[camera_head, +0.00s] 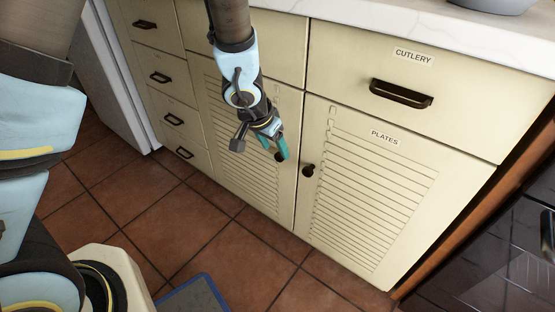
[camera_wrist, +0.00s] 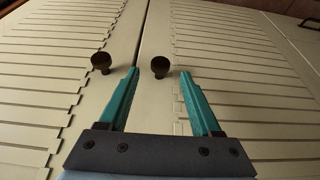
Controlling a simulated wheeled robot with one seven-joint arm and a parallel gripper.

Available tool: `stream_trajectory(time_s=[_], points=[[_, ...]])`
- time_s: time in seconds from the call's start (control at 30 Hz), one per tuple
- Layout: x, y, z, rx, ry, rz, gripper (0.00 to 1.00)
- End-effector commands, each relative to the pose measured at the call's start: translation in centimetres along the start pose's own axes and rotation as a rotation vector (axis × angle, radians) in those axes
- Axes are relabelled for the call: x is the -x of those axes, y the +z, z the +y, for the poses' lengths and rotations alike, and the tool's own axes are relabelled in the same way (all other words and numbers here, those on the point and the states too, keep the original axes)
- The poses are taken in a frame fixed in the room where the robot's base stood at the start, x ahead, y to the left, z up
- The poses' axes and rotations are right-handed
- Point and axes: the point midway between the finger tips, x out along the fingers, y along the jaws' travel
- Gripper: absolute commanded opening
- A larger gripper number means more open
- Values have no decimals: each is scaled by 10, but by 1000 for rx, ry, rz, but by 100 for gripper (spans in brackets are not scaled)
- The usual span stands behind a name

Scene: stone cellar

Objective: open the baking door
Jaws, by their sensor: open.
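The cupboard has two louvred cream doors. The right one is the plates door (camera_head: 375,190), labelled PLATES, with a dark round knob (camera_head: 308,170). The left door (camera_head: 238,150) is partly behind my arm, and no BAKING label shows. Both doors look shut. My gripper (camera_head: 280,150) points down in front of the left door near the seam, with teal fingers apart. In the wrist view my gripper (camera_wrist: 159,74) is open, and the left door's knob (camera_wrist: 160,67) appears between its fingertips. Contact cannot be told. The plates knob (camera_wrist: 100,62) shows outside the fingers.
A cutlery drawer (camera_head: 450,90) sits above the plates door, under a pale worktop (camera_head: 440,30). Several small drawers (camera_head: 165,85) stand at the left. A dark oven-like unit (camera_head: 510,240) stands at the right. The tiled floor (camera_head: 240,255) before the doors is mostly clear.

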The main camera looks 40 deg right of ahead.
Motion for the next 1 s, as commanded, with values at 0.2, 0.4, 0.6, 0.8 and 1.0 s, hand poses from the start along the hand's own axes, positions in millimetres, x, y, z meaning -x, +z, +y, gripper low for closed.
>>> stream_trajectory(time_s=[0.2,0.4,0.6,0.8,1.0], points=[[-33,1,0,-1,0,-1,65],[-41,0,0,0,-1,0,65],[-41,0,0,0,-1,0,65],[-41,0,0,0,-1,0,47],[-41,0,0,0,-1,0,25]])
